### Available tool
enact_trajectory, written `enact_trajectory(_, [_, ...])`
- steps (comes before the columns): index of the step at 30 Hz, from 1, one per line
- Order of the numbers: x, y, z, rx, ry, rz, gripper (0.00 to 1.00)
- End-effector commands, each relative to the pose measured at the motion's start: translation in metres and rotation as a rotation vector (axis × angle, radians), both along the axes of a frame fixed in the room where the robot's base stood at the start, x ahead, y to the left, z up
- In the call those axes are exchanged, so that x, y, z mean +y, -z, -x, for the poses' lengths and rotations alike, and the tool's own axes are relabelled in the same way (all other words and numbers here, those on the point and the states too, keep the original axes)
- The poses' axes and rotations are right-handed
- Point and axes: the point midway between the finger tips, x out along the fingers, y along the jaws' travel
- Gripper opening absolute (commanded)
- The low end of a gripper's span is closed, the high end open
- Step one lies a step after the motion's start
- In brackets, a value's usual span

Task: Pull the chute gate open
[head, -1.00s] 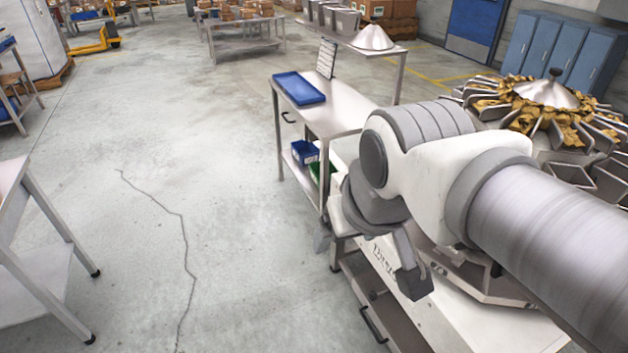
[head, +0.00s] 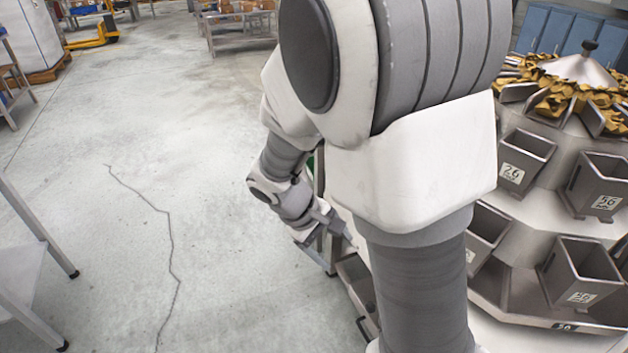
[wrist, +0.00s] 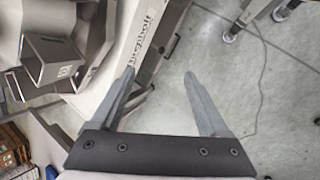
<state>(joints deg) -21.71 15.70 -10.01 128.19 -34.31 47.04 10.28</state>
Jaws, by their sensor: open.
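My gripper (head: 336,245) hangs low beside the weigher stand in the head view, partly hidden by my arm. In the wrist view my gripper (wrist: 159,77) has its two fingers wide apart with nothing between them. The multihead weigher (head: 510,230) stands at the right, with several numbered metal buckets (head: 522,162) around its cone. I cannot pick out the chute gate for certain in either view. A lettered white base panel (wrist: 145,38) of the machine lies just beyond the left finger, with a dark handle (wrist: 171,46) on its edge.
Open concrete floor (head: 130,250) with a long crack lies to the left. A metal table (head: 30,280) stands at the left edge. A far table (head: 240,30) holds boxes. My arm hides the area behind it.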

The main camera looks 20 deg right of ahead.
Motion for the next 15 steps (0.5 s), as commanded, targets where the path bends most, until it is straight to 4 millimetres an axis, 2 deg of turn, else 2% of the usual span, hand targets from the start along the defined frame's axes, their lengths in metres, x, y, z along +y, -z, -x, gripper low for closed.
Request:
enact_trajectory(1, [0.001, 0.026, -0.004, 0.030, -0.030, 0.034, 0.78])
enact_trajectory(15, [-0.005, 0.194, -0.030, 0.239, -0.352, 0.352, 0.78])
